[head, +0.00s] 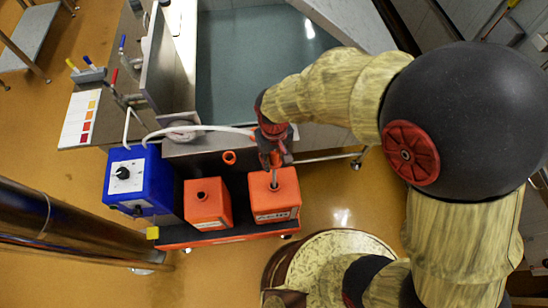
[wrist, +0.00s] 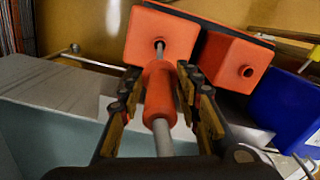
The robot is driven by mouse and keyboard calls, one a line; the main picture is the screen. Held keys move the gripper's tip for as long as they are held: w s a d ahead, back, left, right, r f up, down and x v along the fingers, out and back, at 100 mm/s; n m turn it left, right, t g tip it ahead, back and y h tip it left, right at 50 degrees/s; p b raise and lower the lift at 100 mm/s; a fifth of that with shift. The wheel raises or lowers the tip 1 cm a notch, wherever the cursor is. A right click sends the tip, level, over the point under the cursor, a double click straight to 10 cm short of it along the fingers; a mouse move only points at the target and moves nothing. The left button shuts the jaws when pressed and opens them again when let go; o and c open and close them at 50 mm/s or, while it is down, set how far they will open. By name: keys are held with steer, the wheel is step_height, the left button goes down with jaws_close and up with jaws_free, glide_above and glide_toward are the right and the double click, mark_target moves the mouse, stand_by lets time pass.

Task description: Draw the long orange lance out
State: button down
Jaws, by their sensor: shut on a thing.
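The long orange lance (wrist: 160,88) has an orange grip and a grey rod. My gripper (wrist: 159,76) is shut on its orange grip, one finger on each side. In the head view my gripper (head: 272,150) is above the right orange canister (head: 274,205). The grey rod runs down into the hole in that canister's top, which also shows in the wrist view (wrist: 150,22). The rod's lower end is hidden inside. The lance stands roughly upright.
Another orange canister (head: 206,203) with an open hole stands left of it, then a blue box (head: 137,183) with a dial. A white hose (head: 205,128) runs from the blue box's side toward my gripper. A steel vat (head: 250,70) lies behind.

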step_height(320, 180, up, 20)
steer(key=p, duration=1.4)
steer(key=shift+p, duration=0.35)
stand_by(2.0)
